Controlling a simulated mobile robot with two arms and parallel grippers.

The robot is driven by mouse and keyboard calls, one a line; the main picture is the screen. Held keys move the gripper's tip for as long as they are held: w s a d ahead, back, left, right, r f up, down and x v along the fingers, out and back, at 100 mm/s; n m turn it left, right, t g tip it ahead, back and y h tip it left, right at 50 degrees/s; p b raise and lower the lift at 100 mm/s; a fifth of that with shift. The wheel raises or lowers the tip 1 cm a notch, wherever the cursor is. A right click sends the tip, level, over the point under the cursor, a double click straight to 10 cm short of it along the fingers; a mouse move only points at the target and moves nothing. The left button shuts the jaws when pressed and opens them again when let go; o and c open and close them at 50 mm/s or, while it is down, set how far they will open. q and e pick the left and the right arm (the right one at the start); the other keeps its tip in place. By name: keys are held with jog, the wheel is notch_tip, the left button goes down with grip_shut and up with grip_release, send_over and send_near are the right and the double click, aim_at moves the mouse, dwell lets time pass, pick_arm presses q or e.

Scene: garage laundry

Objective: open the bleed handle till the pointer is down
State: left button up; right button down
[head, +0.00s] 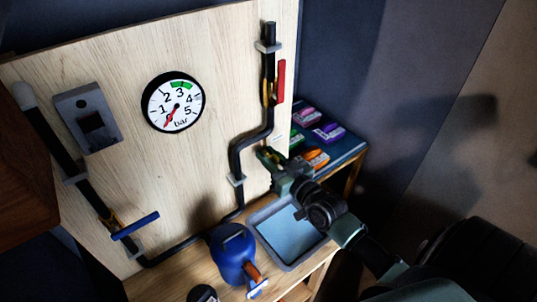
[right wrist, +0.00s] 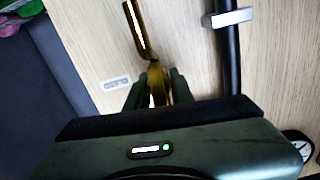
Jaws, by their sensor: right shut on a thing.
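The pressure gauge (head: 174,102) is on the wooden board. Its red pointer slants to the lower left, below the 1, at the low end of the scale. My right gripper (head: 268,157) is at the board's right edge, right of the black pipe. In the right wrist view my right gripper (right wrist: 156,88) is shut on a brass piece, which seems to be the bleed handle (right wrist: 156,72). A bent brass end (right wrist: 134,28) sticks out past the fingers. The fingers hide part of the piece. My left gripper is not in view.
A red lever (head: 282,81) is on the upper right pipe and a blue lever (head: 135,226) on the left pipe. A blue vessel (head: 232,254) and a grey tray (head: 262,247) stand below. Coloured packs (head: 328,132) lie on a shelf at right.

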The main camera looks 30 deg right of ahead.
aim_at(278, 165)
jog(key=shift+f, duration=0.1)
dwell(0.3)
jog(key=c, duration=1.5)
grip_release()
jog(key=shift+s, duration=0.15)
jog(key=shift+s, duration=0.35)
jog(key=s, duration=0.2)
jog(key=s+b, duration=0.1)
jog(key=s, duration=0.1)
jog(key=s+b, duration=0.1)
jog(key=s, duration=0.2)
jog(key=shift+d, duration=0.3)
